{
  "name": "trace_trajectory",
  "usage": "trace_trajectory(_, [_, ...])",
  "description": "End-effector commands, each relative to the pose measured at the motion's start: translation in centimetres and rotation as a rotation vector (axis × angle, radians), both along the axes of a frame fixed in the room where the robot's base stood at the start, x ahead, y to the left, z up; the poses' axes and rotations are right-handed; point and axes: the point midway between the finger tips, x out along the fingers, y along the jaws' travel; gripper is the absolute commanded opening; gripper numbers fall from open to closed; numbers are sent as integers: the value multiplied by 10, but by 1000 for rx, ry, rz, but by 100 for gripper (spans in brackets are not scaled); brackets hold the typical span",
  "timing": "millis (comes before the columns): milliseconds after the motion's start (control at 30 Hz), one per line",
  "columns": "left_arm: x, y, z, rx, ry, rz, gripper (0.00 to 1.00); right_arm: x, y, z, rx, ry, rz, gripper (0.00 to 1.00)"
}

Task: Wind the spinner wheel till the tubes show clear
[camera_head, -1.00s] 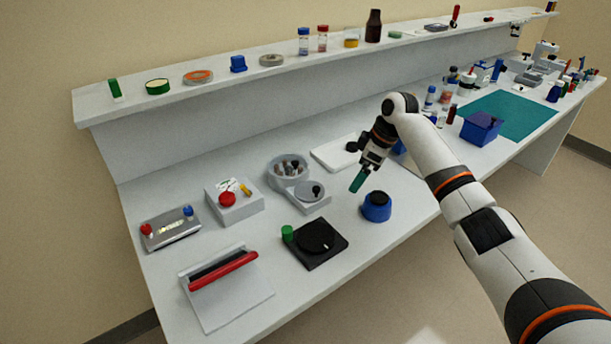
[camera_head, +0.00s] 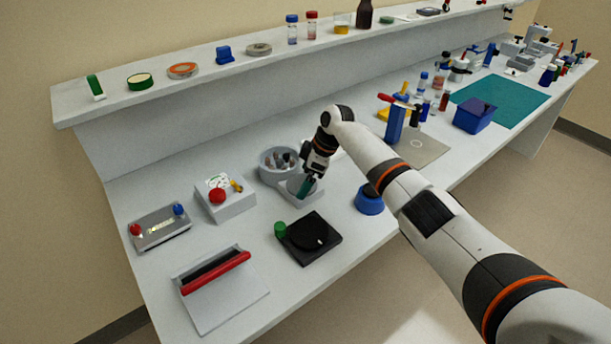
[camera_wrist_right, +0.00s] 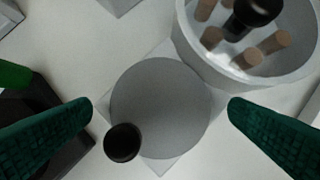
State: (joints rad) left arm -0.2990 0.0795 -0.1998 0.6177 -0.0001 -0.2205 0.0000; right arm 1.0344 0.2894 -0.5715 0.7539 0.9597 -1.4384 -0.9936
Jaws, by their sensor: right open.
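The spinner has a round grey bowl (camera_head: 263,172) with several tubes inside. A hand wheel sits on a square base (camera_head: 317,198) beside it. In the right wrist view the wheel is a flat grey disc (camera_wrist_right: 165,85) with a black knob (camera_wrist_right: 123,142) near its lower left rim. The tubes (camera_wrist_right: 278,40) look brown and cloudy in the bowl (camera_wrist_right: 193,58), around a black hub. My right gripper (camera_head: 304,188) is over the wheel and hides part of it. In the right wrist view its teal fingers (camera_wrist_right: 161,106) are open on either side of the disc, with nothing between them gripped.
A black plate device with a green knob (camera_head: 280,229) lies in front of the spinner. A blue round pot (camera_head: 369,200) stands to its right, near my arm. A box with a red button (camera_head: 217,195) stands to the left. The bench between them is clear.

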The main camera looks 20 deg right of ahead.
Motion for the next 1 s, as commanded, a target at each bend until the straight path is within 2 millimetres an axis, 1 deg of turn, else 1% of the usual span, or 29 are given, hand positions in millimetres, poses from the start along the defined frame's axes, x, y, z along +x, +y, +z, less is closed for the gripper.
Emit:
trace_trajectory(133, [4,-1,1,-2,-8,0,0,1,2,-6,-1,0,0,99])
trace_trajectory(367, [4,-1,1,-1,-7,-1,0,1,2,-6,-1,0,0,99])
trace_trajectory(467, [4,-1,1,-1,-7,-1,0,1,2,-6,-1,0,0,84])
trace_trajectory(633, [2,-1,1,-1,-5,-1,0,1,2,-6,-1,0,0,57])
trace_trajectory(667, [2,-1,1,-1,-4,-1,0,1,2,-6,-1,0,0,54])
trace_trajectory(833, [1,0,3,0,-2,-1,0,1,2,-5,-1,0,-10,54])
trace_trajectory(1000, [0,0,14,0,-1,-1,0,0,3,-3,-1,-1,-58,54])
